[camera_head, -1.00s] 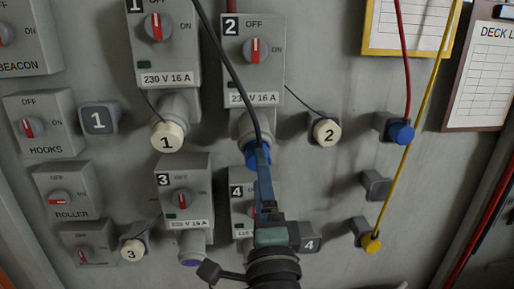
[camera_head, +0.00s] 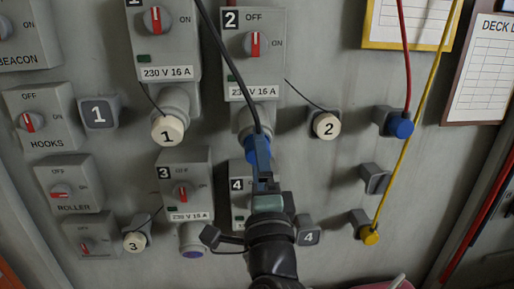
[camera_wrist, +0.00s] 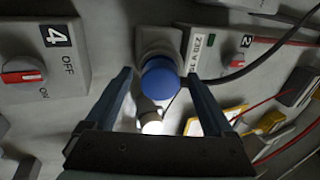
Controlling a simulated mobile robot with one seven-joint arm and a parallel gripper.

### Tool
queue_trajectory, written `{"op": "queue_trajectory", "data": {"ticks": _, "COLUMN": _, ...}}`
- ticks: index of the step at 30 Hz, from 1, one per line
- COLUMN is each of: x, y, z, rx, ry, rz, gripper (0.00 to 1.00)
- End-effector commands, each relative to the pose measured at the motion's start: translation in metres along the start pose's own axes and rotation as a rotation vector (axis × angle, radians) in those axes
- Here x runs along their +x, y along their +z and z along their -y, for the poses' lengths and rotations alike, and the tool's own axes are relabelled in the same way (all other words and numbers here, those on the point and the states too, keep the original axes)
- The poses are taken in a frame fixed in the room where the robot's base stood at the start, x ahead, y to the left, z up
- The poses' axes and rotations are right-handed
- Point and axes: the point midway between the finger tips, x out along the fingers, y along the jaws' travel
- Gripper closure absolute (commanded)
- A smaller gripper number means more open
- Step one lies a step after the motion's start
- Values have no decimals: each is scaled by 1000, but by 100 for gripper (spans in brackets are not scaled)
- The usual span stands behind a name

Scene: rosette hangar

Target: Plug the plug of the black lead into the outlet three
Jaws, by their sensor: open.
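The black lead (camera_head: 222,62) hangs from above and ends at a blue plug (camera_head: 250,150) seated in the socket under box two (camera_head: 253,66). In the wrist view the round blue end (camera_wrist: 160,78) of that plug shows between my fingers. My gripper (camera_head: 262,160) is open, one finger on each side of the plug; I cannot tell whether either touches it. Outlet three (camera_head: 183,172) is down and left; its socket (camera_head: 192,240) is uncovered, with a bluish-purple face. Its red switch points up, toward OFF.
Box four (camera_head: 239,200) is partly hidden behind my gripper. A red lead (camera_head: 406,60) and a yellow lead (camera_head: 408,150) hang at right with parked plugs.

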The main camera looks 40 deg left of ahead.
Motion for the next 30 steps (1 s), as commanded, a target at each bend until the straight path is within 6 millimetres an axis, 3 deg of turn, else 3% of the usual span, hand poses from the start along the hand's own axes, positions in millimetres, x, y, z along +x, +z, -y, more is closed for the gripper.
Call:
{"op": "queue_trajectory", "data": {"ticks": 19, "x": 0, "y": 0, "z": 0, "rx": 0, "ry": 0, "rz": 0, "gripper": 12}}
{"op": "queue_trajectory", "data": {"ticks": 30, "x": 0, "y": 0, "z": 0, "rx": 0, "ry": 0, "rz": 0, "gripper": 77}}
